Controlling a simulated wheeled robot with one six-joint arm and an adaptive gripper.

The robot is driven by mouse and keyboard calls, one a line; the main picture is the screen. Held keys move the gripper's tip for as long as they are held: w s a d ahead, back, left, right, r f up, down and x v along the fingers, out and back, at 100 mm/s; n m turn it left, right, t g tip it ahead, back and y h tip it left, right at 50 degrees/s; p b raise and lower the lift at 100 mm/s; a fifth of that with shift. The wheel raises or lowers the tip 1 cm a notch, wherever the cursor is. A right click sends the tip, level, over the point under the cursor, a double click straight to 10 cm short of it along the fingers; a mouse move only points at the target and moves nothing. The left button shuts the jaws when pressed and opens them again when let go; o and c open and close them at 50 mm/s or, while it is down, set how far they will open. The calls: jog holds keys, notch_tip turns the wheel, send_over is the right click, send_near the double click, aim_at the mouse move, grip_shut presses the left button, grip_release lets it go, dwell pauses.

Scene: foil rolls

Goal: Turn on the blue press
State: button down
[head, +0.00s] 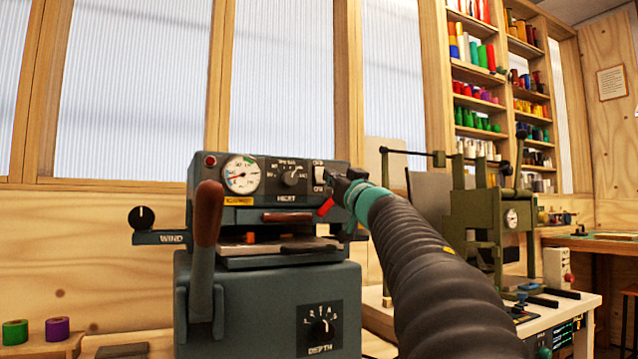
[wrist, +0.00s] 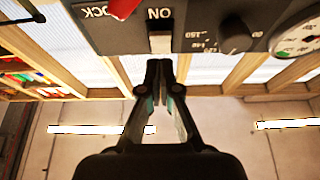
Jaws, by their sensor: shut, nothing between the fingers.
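The blue press (head: 270,290) is a grey-blue machine standing in the middle of the head view. Its front panel has a round gauge (head: 241,174), a HEAT knob (head: 291,178) and a pale switch (head: 319,174) at the right. In the wrist view, the switch (wrist: 160,43) is beside an upside-down ON label. I cannot tell which way the switch is set. My gripper (head: 334,179) is just right of the switch in the head view. In the wrist view, its shut, empty fingertips (wrist: 160,64) are right by the switch; contact cannot be told.
A red lock part (head: 326,207) hangs below my gripper. A brown-handled lever (head: 208,215) and a WIND knob (head: 141,217) stick out at the press's left. A green press (head: 475,220) stands at the right. Foil shelves (head: 478,75) line the back wall.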

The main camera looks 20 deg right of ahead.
jog(key=shift+w+f, duration=0.25)
jog(key=shift+w, duration=0.25)
jog(key=shift+w+f, duration=0.2)
jog(key=shift+w, duration=0.3)
jog(key=shift+f+b, duration=0.1)
jog(key=shift+b, duration=0.2)
jog(key=f+b, duration=0.1)
jog(key=b, duration=0.1)
jog(key=shift+w+a+t+b, duration=0.1)
jog(key=shift+w+t+b, duration=0.3)
jog(key=shift+r+p, duration=0.4)
jog(key=shift+p, duration=0.05)
jog(key=shift+s, duration=0.35)
jog(key=b, duration=0.2)
send_near(321, 179)
jog(key=f+v, duration=0.1)
jog(key=v, duration=0.5)
jog(key=shift+w, duration=0.2)
